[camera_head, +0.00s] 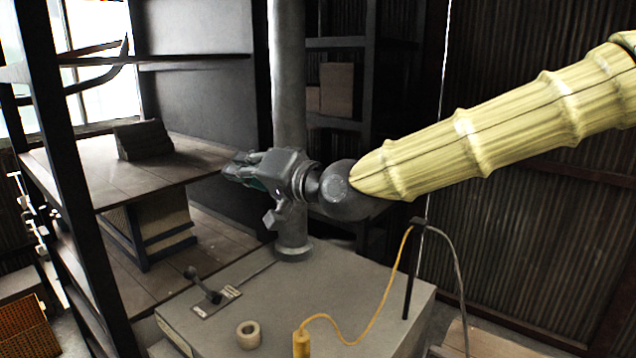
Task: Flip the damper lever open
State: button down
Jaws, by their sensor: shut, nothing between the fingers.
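The damper lever (204,286) is a small dark lever with a round knob, set on a pale labelled plate (227,294). It is at the left part of a grey cabinet top (330,290) and leans up and to the left. My gripper (230,171) is grey, at the end of my yellow-sleeved arm. It points left, shut and empty, in the picture well above the lever and apart from it. The fingertips are dark and small, so their detail is hard to make out.
A grey upright post (288,80) rises from the cabinet top behind my gripper. A tape roll (248,334), a yellow plug with cable (301,343) and a thin dark rod (412,275) are on the cabinet. A wooden shelf table (90,165) stands at left.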

aim_at(189, 272)
jog(key=k, duration=0.9)
